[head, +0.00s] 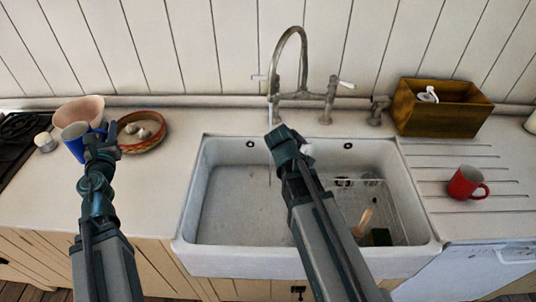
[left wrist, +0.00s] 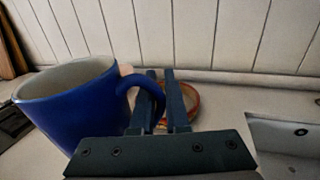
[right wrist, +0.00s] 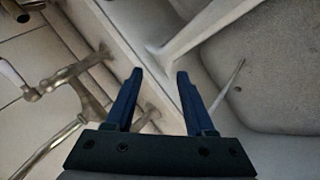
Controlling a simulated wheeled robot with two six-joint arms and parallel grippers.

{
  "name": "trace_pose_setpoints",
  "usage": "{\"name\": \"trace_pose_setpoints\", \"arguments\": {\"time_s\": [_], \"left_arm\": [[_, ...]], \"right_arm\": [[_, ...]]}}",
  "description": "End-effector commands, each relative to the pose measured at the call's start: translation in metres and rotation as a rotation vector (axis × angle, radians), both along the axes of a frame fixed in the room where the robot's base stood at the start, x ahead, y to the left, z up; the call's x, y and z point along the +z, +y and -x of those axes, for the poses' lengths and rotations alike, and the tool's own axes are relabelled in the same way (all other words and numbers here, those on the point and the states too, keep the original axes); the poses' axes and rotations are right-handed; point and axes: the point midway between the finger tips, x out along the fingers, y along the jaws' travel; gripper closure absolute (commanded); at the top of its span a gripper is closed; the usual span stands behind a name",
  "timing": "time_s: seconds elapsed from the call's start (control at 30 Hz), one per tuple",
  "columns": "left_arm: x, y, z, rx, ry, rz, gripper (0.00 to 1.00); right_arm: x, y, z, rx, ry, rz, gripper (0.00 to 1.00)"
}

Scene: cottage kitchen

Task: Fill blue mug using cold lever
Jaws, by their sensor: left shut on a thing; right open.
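The blue mug (head: 75,141) is at the left of the counter, beside a pink bowl; it also shows in the left wrist view (left wrist: 75,105). My left gripper (head: 103,138) is shut on the mug's handle (left wrist: 133,92). The mug's inside is only partly visible, and no water shows in it. The metal tap (head: 303,62) arches over the sink, with a white-tipped left lever (head: 258,77) and right lever (head: 346,84). I cannot tell which is cold. My right gripper (head: 283,136) is open and empty near the spout; it also shows in the right wrist view (right wrist: 158,80).
The white sink (head: 225,205) holds a wire rack (head: 385,195) with a wooden-handled brush (head: 363,222). A red mug (head: 467,184) stands on the right drainer. A wooden box (head: 440,115) is behind it. A woven basket (head: 150,143) and pink bowl (head: 85,108) are near the blue mug.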

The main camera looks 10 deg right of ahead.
Motion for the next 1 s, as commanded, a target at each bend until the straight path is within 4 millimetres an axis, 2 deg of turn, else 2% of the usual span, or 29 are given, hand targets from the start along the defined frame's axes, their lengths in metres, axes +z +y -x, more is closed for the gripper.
{"name": "trace_pose_setpoints", "arguments": {"time_s": [0.23, 0.63, 0.73, 0.83, 0.93, 1.0], "left_arm": [[-0.003, 0.000, 0.000, 0.000, 0.000, -0.001, 1.00], [-0.003, 0.000, 0.000, 0.000, 0.000, -0.001, 1.00], [-0.003, 0.000, 0.000, 0.000, 0.000, -0.001, 1.00], [-0.003, 0.000, 0.000, 0.000, 0.000, -0.001, 1.00], [-0.003, 0.000, 0.000, 0.000, 0.000, -0.001, 1.00], [-0.003, 0.000, 0.000, 0.000, 0.000, -0.001, 1.00]], "right_arm": [[-0.011, 0.017, 0.013, -0.016, 0.035, -0.046, 0.46], [-0.013, 0.020, 0.015, -0.020, 0.042, -0.054, 0.47], [-0.014, 0.024, 0.019, -0.022, 0.051, -0.064, 0.65], [-0.023, 0.043, 0.035, -0.036, 0.093, -0.110, 0.83], [-0.036, 0.076, 0.065, -0.060, 0.176, -0.187, 1.00], [-0.044, 0.101, 0.090, -0.080, 0.246, -0.241, 1.00]]}}
